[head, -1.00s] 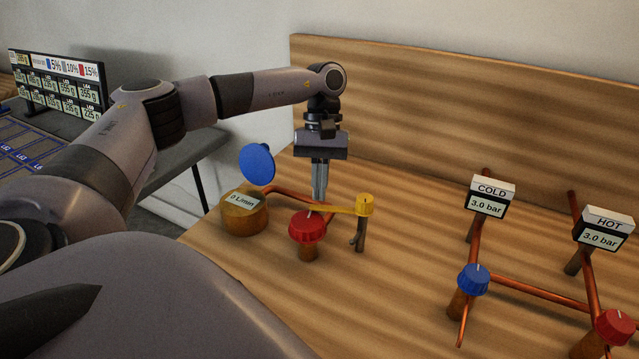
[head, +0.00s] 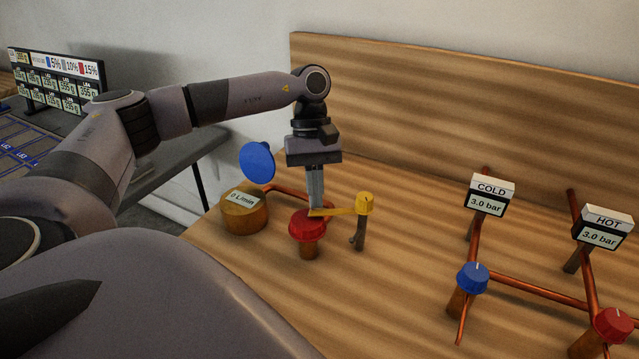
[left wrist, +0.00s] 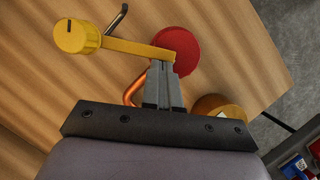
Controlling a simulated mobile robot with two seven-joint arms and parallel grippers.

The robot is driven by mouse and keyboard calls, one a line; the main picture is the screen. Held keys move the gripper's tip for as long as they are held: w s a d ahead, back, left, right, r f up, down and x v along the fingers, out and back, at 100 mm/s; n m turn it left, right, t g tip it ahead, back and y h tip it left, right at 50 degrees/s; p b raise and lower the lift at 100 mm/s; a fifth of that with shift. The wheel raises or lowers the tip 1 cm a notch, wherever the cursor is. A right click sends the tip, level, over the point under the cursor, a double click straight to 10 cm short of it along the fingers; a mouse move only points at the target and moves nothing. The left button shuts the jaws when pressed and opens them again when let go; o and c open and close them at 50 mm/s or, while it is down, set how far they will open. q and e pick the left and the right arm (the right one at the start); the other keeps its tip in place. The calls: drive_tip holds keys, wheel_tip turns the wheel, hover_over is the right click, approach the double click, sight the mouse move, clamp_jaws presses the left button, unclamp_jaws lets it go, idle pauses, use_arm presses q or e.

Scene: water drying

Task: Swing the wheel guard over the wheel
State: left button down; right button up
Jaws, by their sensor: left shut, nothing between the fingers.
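The wheel guard is a yellow bar (head: 340,211) on a yellow pivot knob (head: 365,203) atop a dark post. Its free end lies across the back part of the red wheel (head: 307,229) in the head view. In the left wrist view, the bar (left wrist: 140,48) runs from its knob (left wrist: 77,36) to the red wheel (left wrist: 184,42) and overlaps it. My left gripper (head: 316,208) points down, shut and empty, with its fingertips at the back side of the bar's free end. The fingertips (left wrist: 160,64) appear close to or touching the bar; contact is unclear. My right gripper is not in view.
A blue disc (head: 257,161) and a round flow gauge (head: 245,212) stand left of the wheel. Copper pipes with a blue knob (head: 473,277), a red knob (head: 614,325) and COLD and HOT displays are at right. A wooden back panel (head: 450,110) stands behind. The bench middle is clear.

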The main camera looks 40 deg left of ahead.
use_arm(q)
drive_tip(key=shift+w, duration=0.1)
idle(0.4)
drive_tip(key=shift+w+a, duration=0.25)
drive_tip(key=shift+w, duration=0.45)
drive_tip(key=v, duration=0.7)
drive_tip(key=shift+s, duration=0.2)
